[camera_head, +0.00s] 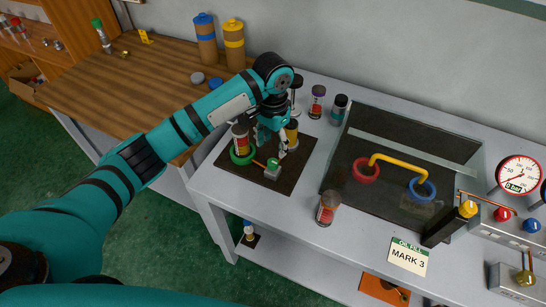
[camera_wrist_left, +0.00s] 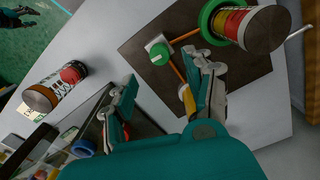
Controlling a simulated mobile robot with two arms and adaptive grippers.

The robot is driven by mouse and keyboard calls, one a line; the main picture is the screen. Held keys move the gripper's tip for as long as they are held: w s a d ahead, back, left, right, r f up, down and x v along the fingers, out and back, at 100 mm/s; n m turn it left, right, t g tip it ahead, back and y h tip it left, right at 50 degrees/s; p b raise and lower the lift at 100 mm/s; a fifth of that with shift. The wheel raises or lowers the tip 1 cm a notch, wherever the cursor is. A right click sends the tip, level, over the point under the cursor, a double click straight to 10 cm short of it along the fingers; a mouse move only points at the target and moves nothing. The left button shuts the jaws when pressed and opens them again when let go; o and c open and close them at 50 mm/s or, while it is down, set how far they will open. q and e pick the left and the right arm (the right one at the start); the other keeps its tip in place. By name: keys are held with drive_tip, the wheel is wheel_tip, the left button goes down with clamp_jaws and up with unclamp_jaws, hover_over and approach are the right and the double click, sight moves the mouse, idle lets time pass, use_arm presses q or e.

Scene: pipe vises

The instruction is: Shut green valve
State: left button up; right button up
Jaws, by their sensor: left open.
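My left gripper (camera_head: 281,146) is over the mat, close behind the valve. In the left wrist view my left gripper (camera_wrist_left: 163,84) has its fingers spread and nothing between them. I cannot tell whether a finger touches the pipe.
Another can (camera_head: 327,208) stands at the table's front. A dark recessed panel (camera_head: 350,203) with red and blue rings lies to the right.

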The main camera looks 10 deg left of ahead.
sight(273, 161)
use_arm(q)
wheel_tip(273, 161, down, 8)
drive_tip(key=shift+r+p, duration=0.2)
drive_tip(key=shift+p, duration=0.25)
clamp_jaws()
